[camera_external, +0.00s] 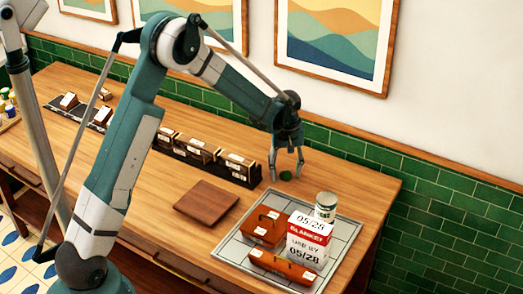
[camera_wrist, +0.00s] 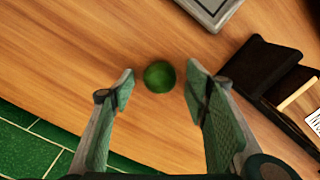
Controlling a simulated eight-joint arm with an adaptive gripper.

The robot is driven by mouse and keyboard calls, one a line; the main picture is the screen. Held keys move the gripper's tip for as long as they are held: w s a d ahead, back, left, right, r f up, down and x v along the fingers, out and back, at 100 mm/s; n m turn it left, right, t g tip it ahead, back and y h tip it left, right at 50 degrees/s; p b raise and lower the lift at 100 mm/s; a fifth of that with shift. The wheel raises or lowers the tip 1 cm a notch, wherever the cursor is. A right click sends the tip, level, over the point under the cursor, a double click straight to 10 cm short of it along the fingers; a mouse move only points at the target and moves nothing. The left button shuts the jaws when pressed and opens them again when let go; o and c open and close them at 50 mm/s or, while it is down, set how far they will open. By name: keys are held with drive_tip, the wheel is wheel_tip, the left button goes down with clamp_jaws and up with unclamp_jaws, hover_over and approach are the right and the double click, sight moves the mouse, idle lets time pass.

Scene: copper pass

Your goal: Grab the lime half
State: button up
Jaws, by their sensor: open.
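The lime half (camera_external: 286,176) is a small green round thing on the wooden counter, near the back wall. In the wrist view the lime half (camera_wrist: 159,76) shows as a dark green dome, its cut face not visible. My gripper (camera_external: 287,174) is open above the counter, with its fingers coming down around the lime half. In the wrist view my gripper (camera_wrist: 161,86) has one finger on either side, with a gap between each finger and the lime half. The lime half lies level with the fingertips or slightly past them. I cannot tell the exact height of the fingertips.
A dark rack with cards (camera_external: 213,160) stands left of the lime half. A grey tray (camera_external: 228,246) holds brown packages, a white-and-red box (camera_external: 309,240) and a can (camera_external: 325,206). A brown board (camera_external: 206,199) lies in front. The green tiled wall (camera_external: 355,147) is close behind.

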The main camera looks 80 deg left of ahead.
sight(286, 171)
drive_tip(key=c, duration=0.7)
drive_tip(key=shift+r, duration=0.15)
drive_tip(key=shift+r, duration=4.85)
